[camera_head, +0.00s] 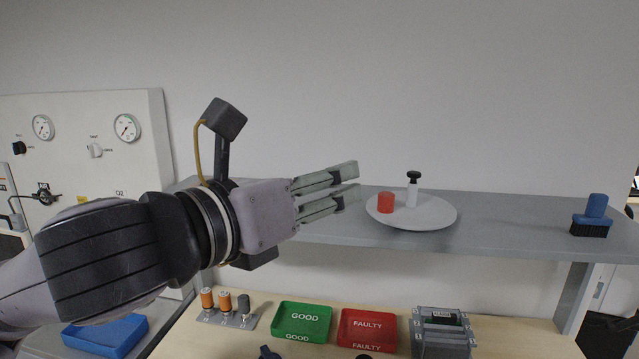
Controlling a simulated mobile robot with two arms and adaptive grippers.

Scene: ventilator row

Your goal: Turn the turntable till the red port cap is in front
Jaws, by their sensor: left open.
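A round white turntable (430,214) sits on the grey shelf. The red port cap (386,202) stands on it near its left edge. A white post with a black knob (413,188) stands upright on the turntable, towards its back. My left gripper (357,181) comes in from the left and points right. It is open and empty, and its fingertips appear a little to the left of the red cap, apart from it. Its depth relative to the turntable is hard to tell. My right gripper is not in view.
A blue brush (592,217) stands at the right end of the grey shelf (510,225). On the bench below are a green GOOD tray (277,331), a red FAULTY tray (345,334) and a grey slotted unit (440,333). A gauge panel (85,130) is at the left.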

